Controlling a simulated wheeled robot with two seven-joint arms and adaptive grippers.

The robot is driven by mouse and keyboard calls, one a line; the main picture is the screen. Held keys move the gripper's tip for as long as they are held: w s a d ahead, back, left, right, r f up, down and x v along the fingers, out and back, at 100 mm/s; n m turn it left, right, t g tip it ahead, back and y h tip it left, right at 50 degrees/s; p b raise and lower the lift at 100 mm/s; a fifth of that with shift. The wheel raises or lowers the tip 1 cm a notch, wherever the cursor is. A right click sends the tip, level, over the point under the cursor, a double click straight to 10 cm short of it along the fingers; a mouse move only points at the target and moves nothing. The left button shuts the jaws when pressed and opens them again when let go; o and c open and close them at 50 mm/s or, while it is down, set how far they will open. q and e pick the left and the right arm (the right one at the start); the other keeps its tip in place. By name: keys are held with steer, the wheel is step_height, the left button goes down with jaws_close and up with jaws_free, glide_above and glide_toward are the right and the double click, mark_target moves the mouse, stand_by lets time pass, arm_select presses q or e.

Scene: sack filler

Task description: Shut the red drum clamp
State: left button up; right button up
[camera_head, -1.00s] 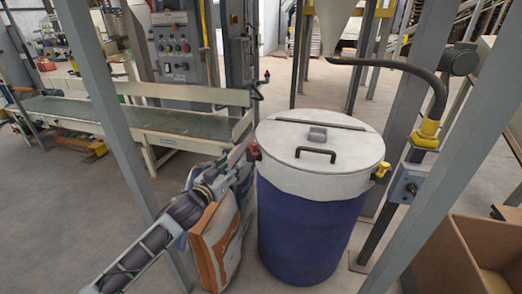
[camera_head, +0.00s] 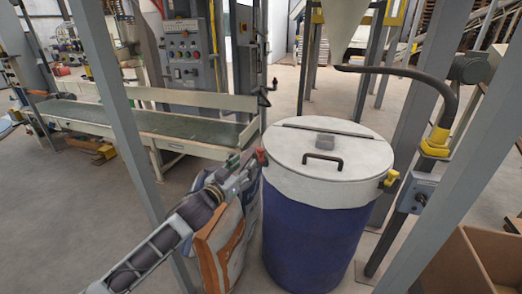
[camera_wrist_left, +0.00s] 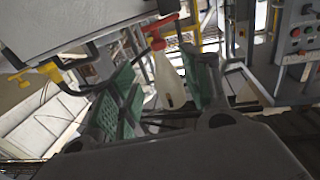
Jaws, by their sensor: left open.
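The red drum clamp (camera_head: 262,157) sits at the left side of the rim of a blue drum (camera_head: 312,240) with a white lid (camera_head: 300,150). In the left wrist view the red clamp (camera_wrist_left: 157,42) shows beyond my fingers, in line with the gap between them. My left gripper (camera_head: 241,168) is just left of the clamp, apart from it as far as I can see. In the left wrist view its green-padded fingers (camera_wrist_left: 160,80) are spread and empty. How far the clamp stands open is too small to tell. My right gripper is not in view.
A yellow clamp (camera_head: 390,179) sits on the drum's right side. A filled sack (camera_head: 220,245) stands left of the drum, under my left arm. Grey frame posts (camera_head: 125,120) rise on both sides. A conveyor (camera_head: 150,125) and control panel (camera_head: 187,50) stand behind; a cardboard box (camera_head: 470,255) is at right.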

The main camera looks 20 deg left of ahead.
mark_target(259, 151)
arm_select(q)
steer(key=shift+x, duration=6.3)
steer(key=shift+c, duration=0.5)
jaws_close()
